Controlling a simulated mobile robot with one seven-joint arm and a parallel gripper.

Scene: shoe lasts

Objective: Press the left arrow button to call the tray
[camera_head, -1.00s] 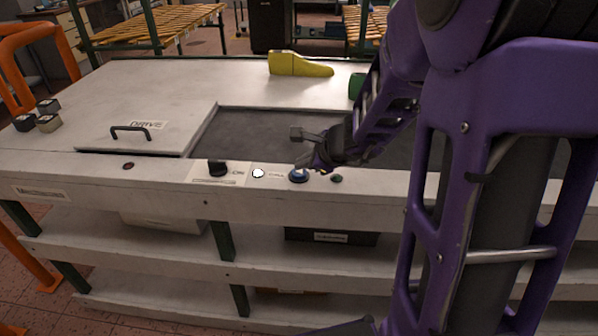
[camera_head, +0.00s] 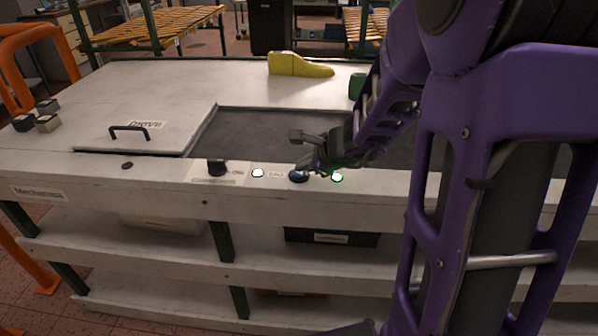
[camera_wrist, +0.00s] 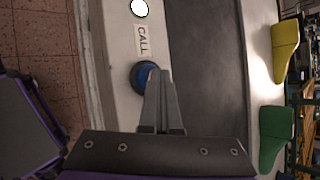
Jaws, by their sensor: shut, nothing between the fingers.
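A round blue button (camera_head: 297,177) sits on the front ledge of the white bench, beside a label. In the wrist view the blue button (camera_wrist: 139,77) is next to a label reading CALL (camera_wrist: 142,40). No arrow mark can be made out on it. My gripper (camera_head: 308,170) is shut and empty, its tips at the button. In the wrist view the fingertips of my gripper (camera_wrist: 158,76) overlap the button's edge and hide part of it. Contact appears likely, but how far the button is pressed cannot be told. No tray is identifiable.
A green lamp (camera_head: 337,177) glows right of the button; a white lamp (camera_head: 258,173) is lit to its left. A black knob (camera_head: 217,167) stands farther left. A dark recessed bed (camera_head: 250,130) lies behind. Yellow (camera_head: 300,65) and green (camera_head: 356,86) lasts stand behind it.

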